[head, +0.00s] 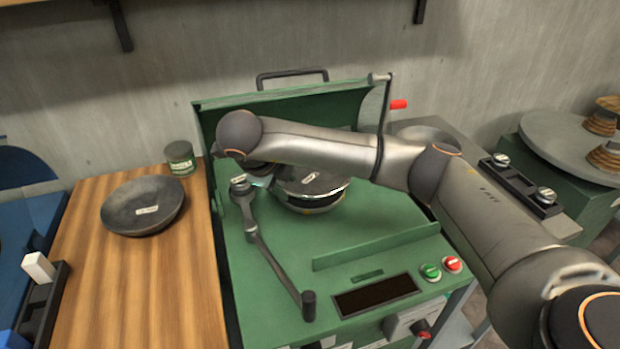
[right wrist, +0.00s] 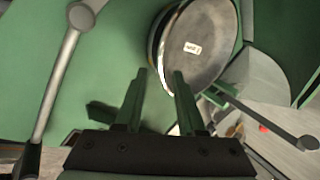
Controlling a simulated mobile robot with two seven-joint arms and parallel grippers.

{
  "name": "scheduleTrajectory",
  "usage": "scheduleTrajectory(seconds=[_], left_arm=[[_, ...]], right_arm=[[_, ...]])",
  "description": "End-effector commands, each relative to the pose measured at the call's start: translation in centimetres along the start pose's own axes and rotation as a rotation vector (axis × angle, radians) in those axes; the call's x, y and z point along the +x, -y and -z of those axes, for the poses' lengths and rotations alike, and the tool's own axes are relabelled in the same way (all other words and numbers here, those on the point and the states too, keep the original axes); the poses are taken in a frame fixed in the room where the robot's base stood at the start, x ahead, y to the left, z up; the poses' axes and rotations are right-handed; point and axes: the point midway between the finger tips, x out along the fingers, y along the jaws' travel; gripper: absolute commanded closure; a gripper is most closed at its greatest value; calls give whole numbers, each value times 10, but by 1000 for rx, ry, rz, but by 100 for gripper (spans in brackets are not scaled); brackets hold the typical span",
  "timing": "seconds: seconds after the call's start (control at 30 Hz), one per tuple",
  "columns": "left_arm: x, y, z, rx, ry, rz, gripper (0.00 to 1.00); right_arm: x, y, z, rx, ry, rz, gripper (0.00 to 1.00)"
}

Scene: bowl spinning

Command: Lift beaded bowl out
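A dark bowl (head: 312,186) with a pale, shiny rim and a small white label sits in the green machine (head: 375,258). It also shows in the right wrist view (right wrist: 205,62). My right arm crosses in front of it in the head view and hides its upper back part. My right gripper (right wrist: 160,74) is open, its two green fingers pointing at the bowl's near edge. Part of the rim shows between the fingertips; whether they touch it I cannot tell. In the head view this gripper is mostly hidden. My left gripper is not in view.
A second dark labelled bowl (head: 143,206) and a green tin (head: 180,158) stand on the wooden table (head: 135,290) at left. A grey crank arm (head: 270,255) lies over the machine's front left. The raised green lid (head: 212,125) stands behind the bowl. A round grey turntable (head: 560,142) is at right.

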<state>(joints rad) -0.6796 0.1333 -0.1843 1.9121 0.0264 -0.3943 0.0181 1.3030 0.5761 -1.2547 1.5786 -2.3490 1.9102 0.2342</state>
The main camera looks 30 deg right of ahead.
Motion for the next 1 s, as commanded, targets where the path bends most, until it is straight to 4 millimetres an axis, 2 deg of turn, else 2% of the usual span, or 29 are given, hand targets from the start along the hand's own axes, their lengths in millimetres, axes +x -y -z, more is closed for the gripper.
scheduleTrajectory(seconds=[0.23, 0.5, 0.8, 1.0], left_arm=[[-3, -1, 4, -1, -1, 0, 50], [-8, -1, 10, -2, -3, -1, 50], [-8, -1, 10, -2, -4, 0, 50], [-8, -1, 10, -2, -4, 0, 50]], right_arm=[[20, 3, 2, 0, -3, -1, 61], [57, 7, 4, -2, -1, -1, 61], [62, 7, 3, -2, 2, -1, 61], [62, 7, 3, -1, 2, -1, 84]])
